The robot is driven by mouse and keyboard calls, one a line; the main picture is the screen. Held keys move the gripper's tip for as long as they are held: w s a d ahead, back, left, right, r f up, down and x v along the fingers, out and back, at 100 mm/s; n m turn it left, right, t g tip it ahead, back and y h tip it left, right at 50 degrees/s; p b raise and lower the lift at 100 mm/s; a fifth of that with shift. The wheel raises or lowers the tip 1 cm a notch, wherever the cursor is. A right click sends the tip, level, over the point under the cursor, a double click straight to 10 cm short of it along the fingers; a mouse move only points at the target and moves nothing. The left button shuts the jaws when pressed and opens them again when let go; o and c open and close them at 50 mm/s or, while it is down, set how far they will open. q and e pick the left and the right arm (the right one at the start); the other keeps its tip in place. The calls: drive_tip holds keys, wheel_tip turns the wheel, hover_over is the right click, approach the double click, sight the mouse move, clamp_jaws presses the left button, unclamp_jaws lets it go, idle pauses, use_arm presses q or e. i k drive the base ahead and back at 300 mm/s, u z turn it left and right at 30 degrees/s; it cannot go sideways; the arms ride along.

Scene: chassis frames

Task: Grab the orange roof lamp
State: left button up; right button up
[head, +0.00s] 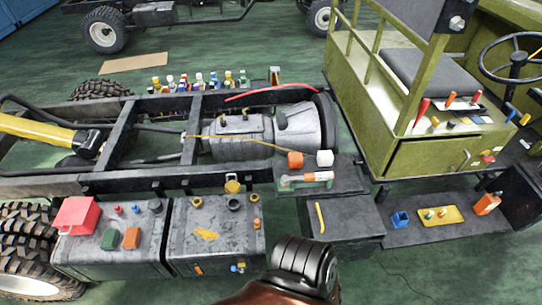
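An orange block-like piece (295,159), which looks like the orange roof lamp, stands on a dark ledge (345,183) beside the chassis frame, near the middle of the head view. A similar white piece (324,157) stands just to its right, with a small gap between them. Nothing holds the orange piece. A brown and black ribbed part of my own arm rises from the bottom edge, below and apart from the ledge. No gripper fingers show, so neither gripper can be seen.
A red, white and green item (306,179) lies right in front of the lamps. Grey tanks (215,245) with small parts stand to the left. An olive cab (430,155) rises at the right. A yellow tray (440,216) and an orange container (487,204) sit on the right-hand step.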

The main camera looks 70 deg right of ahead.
sight(294, 160)
drive_tip(key=i, duration=1.05)
drive_tip(key=z, duration=2.05)
